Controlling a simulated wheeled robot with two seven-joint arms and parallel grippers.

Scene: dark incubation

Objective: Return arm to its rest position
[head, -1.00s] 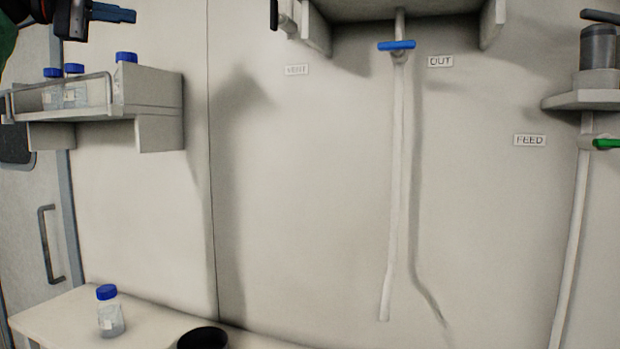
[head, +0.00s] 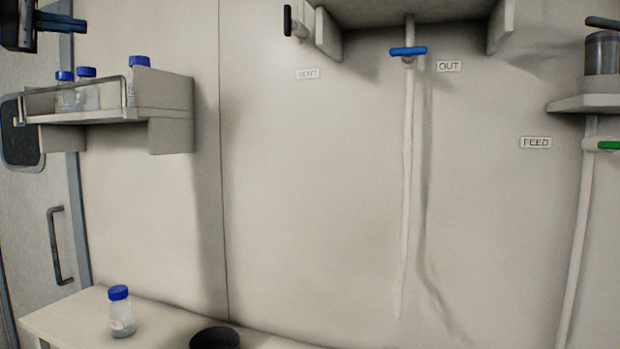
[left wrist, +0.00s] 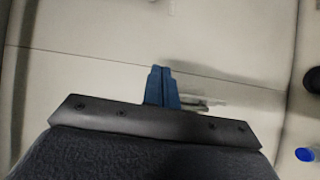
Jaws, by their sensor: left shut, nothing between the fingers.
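My left gripper (head: 62,22) is at the top left corner of the head view, above the wall shelf and apart from it. Its blue fingers (left wrist: 161,88) are together in the left wrist view, with nothing between them. Most of my left arm is outside the head view. My right gripper is not in view.
A wall shelf (head: 172,95) with a rail holds several blue-capped bottles (head: 140,75). One bottle (head: 120,312) and a black bowl (head: 214,338) stand on the bench (head: 70,318) below. Tubes with a blue valve (head: 408,51) and green valve (head: 608,145) hang at right.

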